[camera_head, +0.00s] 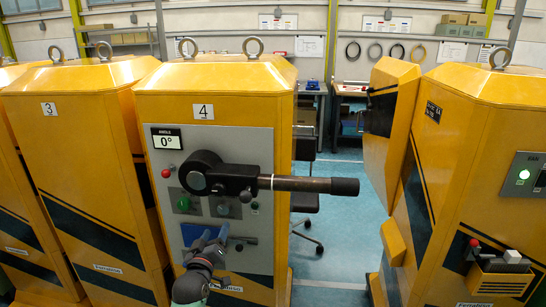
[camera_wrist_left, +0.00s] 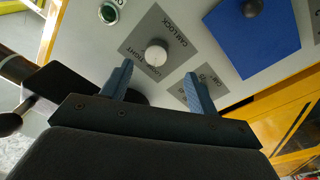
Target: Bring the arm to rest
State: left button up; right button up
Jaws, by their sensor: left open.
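The arm (camera_head: 305,184) is a dark bar with a thick black end. It lies level, pointing right from a black pivot (camera_head: 198,172) on cabinet 4's grey panel (camera_head: 259,145). The angle display (camera_head: 166,139) reads 0°. My left gripper (camera_head: 209,238) is open and empty, with blue fingers, in front of the lower panel below the pivot. In the left wrist view the gripper (camera_wrist_left: 158,82) faces a pale round knob (camera_wrist_left: 156,55) on a grey label reading CAM LOCK. The knob appears between and beyond the fingertips; contact cannot be told. My right gripper is not in view.
A green button (camera_head: 183,204) and a red knob (camera_head: 166,173) are on the panel. The left wrist view shows a blue plate (camera_wrist_left: 252,45) with a black knob. Another yellow cabinet (camera_head: 470,130) stands at right, across a gap of blue floor (camera_head: 345,230).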

pick_arm(q)
jog(key=d+f+m+g+h, duration=0.1)
jog(key=d+f+m+g, duration=0.15)
jog(key=f, duration=0.45)
jog(key=d+f+m+g, duration=0.15)
jog(key=f+g, duration=0.25)
jog(key=f, duration=0.4)
jog(key=s+d+f+m+g, duration=0.1)
jog(key=s+f+g, duration=0.3)
jog(key=f, duration=0.5)
jog(key=s+d+f+m+g, duration=0.1)
jog(key=s+f, duration=0.6)
jog(key=f, duration=0.1)
jog(key=s+f+g, duration=0.2)
jog(key=s+f, duration=0.4)
jog(key=s, duration=0.4)
jog(key=s+f+m+g, duration=0.1)
jog(key=s+f+g, duration=0.1)
jog(key=s+f, duration=0.5)
jog(key=s+f+g, duration=0.2)
jog(key=s+f, duration=0.5)
jog(key=s, duration=0.7)
jog(key=shift+d+f+m+y, duration=0.25)
jog(key=shift+d+m+y, duration=0.15)
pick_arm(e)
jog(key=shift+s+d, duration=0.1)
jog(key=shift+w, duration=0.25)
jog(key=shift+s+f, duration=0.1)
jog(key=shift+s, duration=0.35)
